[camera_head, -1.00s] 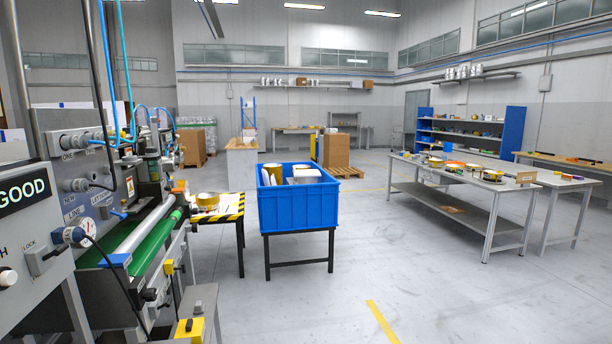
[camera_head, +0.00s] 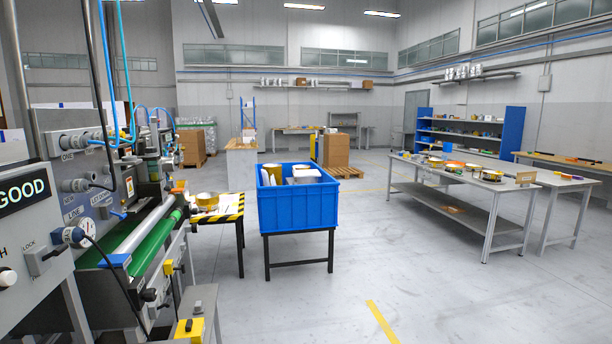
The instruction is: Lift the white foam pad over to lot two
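I cannot pick out the white foam pad for certain. White items (camera_head: 306,174) stick up inside the blue crate (camera_head: 299,209), and one of them could be it; their lower parts are hidden by the crate wall. The crate sits on a dark-legged stand in the middle of the view. No place marked as lot two can be read. Neither of my grippers shows in the head view.
A press machine with a green belt (camera_head: 158,238) fills the left side. A small table with a yellow-black striped edge (camera_head: 230,215) stands between it and the crate. A grey workbench (camera_head: 470,178) with several items stands at right. The floor (camera_head: 450,300) in front is clear.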

